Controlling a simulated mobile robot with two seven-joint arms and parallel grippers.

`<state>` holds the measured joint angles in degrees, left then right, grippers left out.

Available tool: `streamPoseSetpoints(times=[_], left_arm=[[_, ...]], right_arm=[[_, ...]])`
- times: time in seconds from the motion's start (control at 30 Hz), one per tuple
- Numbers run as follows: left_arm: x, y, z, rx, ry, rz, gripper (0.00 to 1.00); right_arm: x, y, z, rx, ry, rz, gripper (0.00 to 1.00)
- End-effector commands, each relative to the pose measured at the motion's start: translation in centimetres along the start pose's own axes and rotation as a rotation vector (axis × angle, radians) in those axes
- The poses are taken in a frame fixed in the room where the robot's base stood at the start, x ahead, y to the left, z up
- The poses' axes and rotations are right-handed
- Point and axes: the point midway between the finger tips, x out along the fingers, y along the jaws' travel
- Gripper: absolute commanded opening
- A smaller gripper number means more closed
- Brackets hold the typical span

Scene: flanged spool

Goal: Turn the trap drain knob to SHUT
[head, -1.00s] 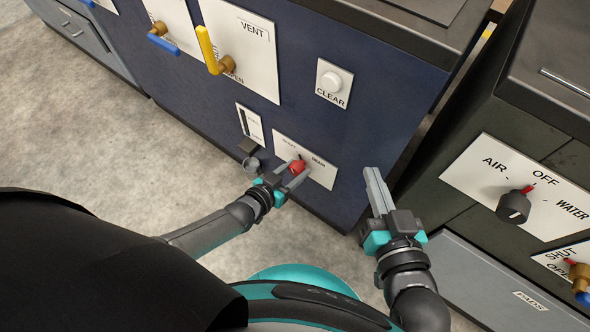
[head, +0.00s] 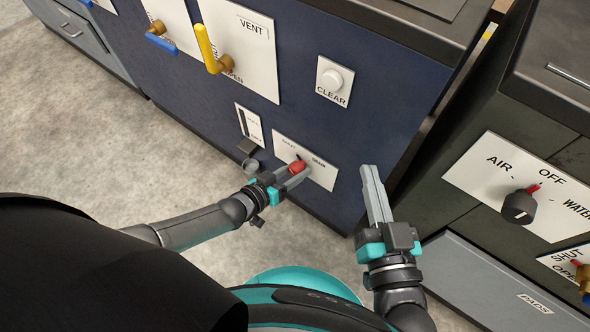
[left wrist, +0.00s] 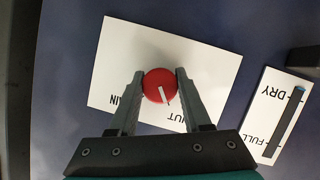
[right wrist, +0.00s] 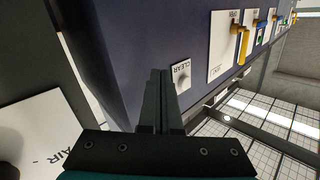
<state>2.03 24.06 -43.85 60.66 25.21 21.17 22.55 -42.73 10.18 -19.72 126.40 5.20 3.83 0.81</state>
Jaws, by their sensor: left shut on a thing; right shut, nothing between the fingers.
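The red round knob (head: 297,167) sits on a white label plate (head: 325,178) low on the dark blue cabinet. In the left wrist view the knob (left wrist: 157,80) has a white pointer line, which points down and slightly right, toward the partly hidden SHUT lettering. The DRAIN lettering at the lower left is partly covered by a finger. My left gripper (head: 294,172) is shut on the knob, with one finger on each side (left wrist: 160,84). My right gripper (head: 370,172) is shut and empty, in front of the cabinet to the right of the knob.
A grey round part (head: 251,165) juts out just left of the knob, below a FULL/DRY gauge (head: 250,124). The CLEAR button (head: 332,80) and the yellow VENT handle (head: 207,48) are higher up. A dark cabinet with an AIR/OFF/WATER knob (head: 518,207) stands at right.

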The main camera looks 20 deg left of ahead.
Motion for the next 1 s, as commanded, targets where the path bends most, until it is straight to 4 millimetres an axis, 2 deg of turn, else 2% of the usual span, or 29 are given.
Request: streamPoseSetpoints(times=[0.03, 0.07, 0.3, 0.77, 1.0], left_arm=[[0.0, 0.0, 0.0, -0.004, -0.001, -0.001, 0.00], [0.0, 0.0, 0.0, -0.004, -0.001, -0.001, 0.51], [0.0, 0.0, 0.0, -0.002, 0.000, -0.001, 0.78], [-0.1, 0.0, 0.0, -0.001, 0.000, -0.001, 0.78], [-1.2, 0.0, -0.1, -0.001, 0.000, -0.001, 0.78]], right_arm=[[0.0, 0.0, 0.0, 0.000, 0.000, 0.000, 0.00], [0.0, 0.0, 0.0, 0.000, 0.000, 0.000, 0.00], [0.0, 0.0, 0.0, 0.000, -0.001, 0.000, 0.00], [0.0, 0.0, 0.1, -0.001, -0.008, 0.000, 0.00], [0.5, 0.8, 0.3, -0.025, -0.102, 0.018, 0.00]])
